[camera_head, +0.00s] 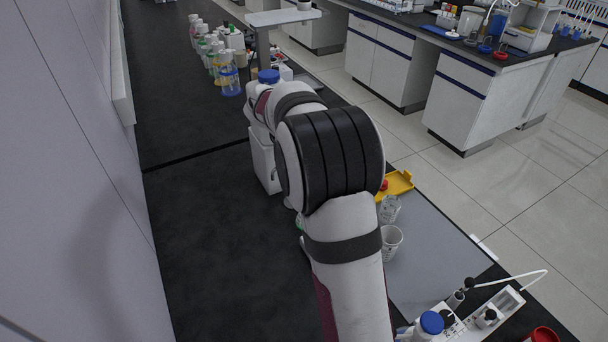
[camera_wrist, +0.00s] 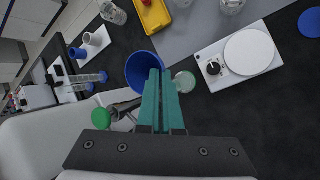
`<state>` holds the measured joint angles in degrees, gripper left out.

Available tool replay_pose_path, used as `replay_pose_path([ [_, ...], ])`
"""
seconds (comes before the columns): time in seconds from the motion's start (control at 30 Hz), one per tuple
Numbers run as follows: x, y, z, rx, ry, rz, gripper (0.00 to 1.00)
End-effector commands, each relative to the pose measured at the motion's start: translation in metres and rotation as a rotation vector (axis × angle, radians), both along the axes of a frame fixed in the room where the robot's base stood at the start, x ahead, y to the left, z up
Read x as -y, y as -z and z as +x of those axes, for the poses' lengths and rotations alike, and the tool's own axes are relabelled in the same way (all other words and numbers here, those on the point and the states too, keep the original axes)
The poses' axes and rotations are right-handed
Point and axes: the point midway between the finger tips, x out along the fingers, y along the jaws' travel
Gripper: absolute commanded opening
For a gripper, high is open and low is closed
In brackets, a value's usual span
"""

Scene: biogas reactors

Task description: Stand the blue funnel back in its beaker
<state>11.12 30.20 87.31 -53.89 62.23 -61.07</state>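The blue funnel (camera_wrist: 138,68) shows in the wrist view with its wide mouth toward the camera, just beyond and left of my fingertips. My gripper (camera_wrist: 161,72) has two teal fingers lying close together with a thin gap; they overlap the funnel's right side. I cannot tell whether they hold its wall or only pass in front of it. A small clear round vessel (camera_wrist: 185,82) is just right of the fingertips; I cannot tell whether it is the funnel's beaker. In the head view my arm hides the gripper and funnel. Two glass beakers (camera_head: 390,243) (camera_head: 389,208) stand right of my arm.
A white stirrer (camera_wrist: 238,54) with a round plate lies to the right in the wrist view. A yellow tray (camera_wrist: 154,14) is at the top. A green cap (camera_wrist: 102,118) lies left of the fingers. Several bottles (camera_head: 229,75) stand on the far bench.

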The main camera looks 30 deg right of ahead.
Motion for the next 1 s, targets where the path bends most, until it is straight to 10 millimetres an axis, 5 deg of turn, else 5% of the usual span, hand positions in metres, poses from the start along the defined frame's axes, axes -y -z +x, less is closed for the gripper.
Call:
replay_pose_path([
  [0.3, 0.131, 0.025, -0.055, 0.048, 0.319, 0.039, 0.0],
  [0.4, 0.157, 0.031, -0.072, 0.061, 0.387, 0.047, 0.0],
  [0.57, 0.171, 0.038, -0.082, 0.07, 0.427, 0.051, 0.0],
  [1.0, 0.17, 0.075, -0.081, 0.07, 0.424, 0.05, 0.0],
])
